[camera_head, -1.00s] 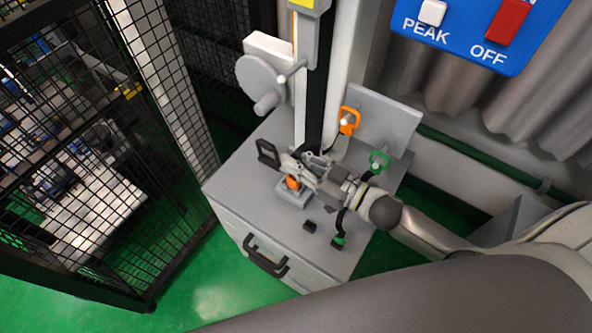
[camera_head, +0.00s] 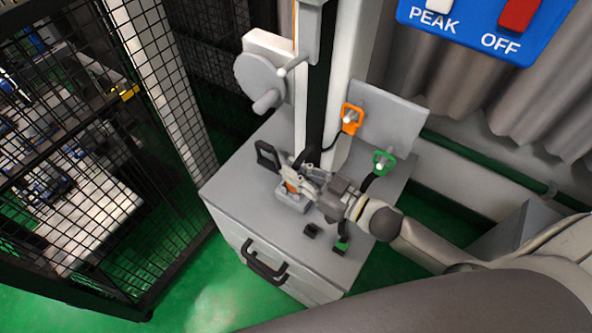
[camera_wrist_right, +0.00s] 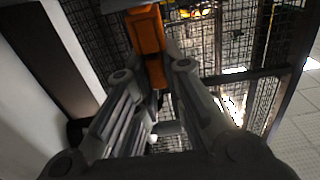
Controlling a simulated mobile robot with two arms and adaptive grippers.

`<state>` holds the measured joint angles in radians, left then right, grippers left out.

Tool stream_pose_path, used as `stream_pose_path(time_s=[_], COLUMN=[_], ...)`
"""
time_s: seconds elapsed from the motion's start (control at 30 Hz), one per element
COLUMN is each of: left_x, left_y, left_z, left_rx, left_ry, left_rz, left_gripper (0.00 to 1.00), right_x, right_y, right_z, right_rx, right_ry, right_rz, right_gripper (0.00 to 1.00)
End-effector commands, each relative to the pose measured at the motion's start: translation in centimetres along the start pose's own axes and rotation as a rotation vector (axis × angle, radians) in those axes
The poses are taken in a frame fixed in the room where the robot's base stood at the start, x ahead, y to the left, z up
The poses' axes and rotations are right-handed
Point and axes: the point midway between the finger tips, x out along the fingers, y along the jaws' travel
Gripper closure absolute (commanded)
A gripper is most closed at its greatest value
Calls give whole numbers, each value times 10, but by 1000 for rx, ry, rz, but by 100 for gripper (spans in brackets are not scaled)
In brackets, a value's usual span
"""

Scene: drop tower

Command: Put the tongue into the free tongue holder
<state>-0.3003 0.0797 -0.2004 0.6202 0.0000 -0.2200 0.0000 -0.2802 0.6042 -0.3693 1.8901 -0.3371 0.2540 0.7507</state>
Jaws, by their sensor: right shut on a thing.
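My right gripper (camera_head: 296,177) is over the grey table, shut on an orange tongue. A small black holder (camera_head: 311,230) stands empty-looking on the table. Beside it, a green-topped piece (camera_head: 341,243) sits at another dark holder. My left gripper is not in view.
A tall column (camera_head: 322,80) rises behind my gripper. A black handle (camera_head: 267,156) stands left of it. A mesh fence (camera_head: 110,180) is at the left.

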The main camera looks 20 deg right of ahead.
Motion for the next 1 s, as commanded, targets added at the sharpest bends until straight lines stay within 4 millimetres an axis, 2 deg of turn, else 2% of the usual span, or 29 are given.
stream_pose_path(time_s=[0.57, 0.6, 0.77, 1.0], left_x=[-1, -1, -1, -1], left_y=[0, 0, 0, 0], left_z=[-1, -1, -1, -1], left_rx=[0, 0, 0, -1], left_ry=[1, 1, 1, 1], left_rz=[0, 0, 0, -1], left_gripper=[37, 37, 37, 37], right_x=[0, 0, 0, 0], right_y=[0, 0, 0, 0], right_z=[4, 3, 3, 4], right_rx=[1, 0, 0, 0], right_ry=[1, 1, 1, 0], right_rz=[0, 0, 0, 0], right_gripper=[99, 84, 64, 64])
